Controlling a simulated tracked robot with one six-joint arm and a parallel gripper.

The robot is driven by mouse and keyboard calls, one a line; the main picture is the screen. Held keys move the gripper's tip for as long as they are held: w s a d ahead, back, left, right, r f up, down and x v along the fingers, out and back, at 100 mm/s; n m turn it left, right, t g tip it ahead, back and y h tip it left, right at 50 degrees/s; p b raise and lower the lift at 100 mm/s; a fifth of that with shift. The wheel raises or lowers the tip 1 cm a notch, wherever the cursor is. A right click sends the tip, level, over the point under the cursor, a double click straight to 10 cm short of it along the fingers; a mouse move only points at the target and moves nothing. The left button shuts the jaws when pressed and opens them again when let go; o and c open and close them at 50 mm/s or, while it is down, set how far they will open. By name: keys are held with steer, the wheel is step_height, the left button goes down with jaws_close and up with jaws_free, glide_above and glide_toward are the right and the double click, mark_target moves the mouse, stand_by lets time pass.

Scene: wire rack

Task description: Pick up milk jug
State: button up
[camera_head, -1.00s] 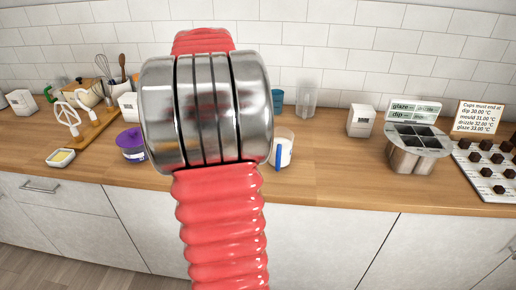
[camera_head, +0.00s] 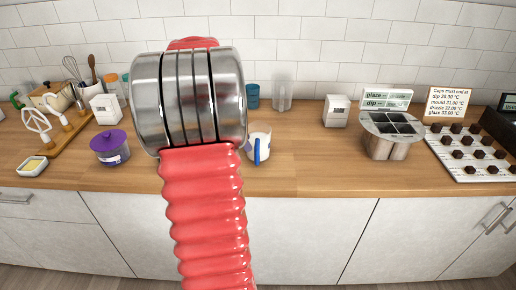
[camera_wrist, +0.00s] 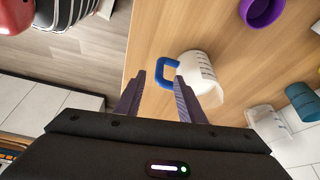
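The milk jug is a white, translucent measuring jug (camera_head: 259,144) with a blue handle, standing near the front of the wooden counter, partly behind my arm in the head view. In the wrist view the jug (camera_wrist: 203,76) is just beyond my gripper (camera_wrist: 156,88). The two dark fingers are apart, with the blue handle (camera_wrist: 167,71) ahead of and between their tips. Nothing is held between the fingers. I cannot tell whether the right finger touches the jug. In the head view my gripper is hidden behind my own red arm.
A purple-lidded tub (camera_head: 110,149) stands left of the arm. A teal cup (camera_head: 252,96) and a clear beaker (camera_head: 282,97) stand behind the jug. A white carton (camera_head: 336,111) and a metal dipping pot (camera_head: 389,140) are to the right. The counter front between jug and pot is clear.

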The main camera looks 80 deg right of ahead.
mark_target(258, 147)
steer(key=shift+x, duration=1.5)
steer(key=shift+x, duration=2.75)
steer(key=shift+c, duration=0.6)
jaws_close()
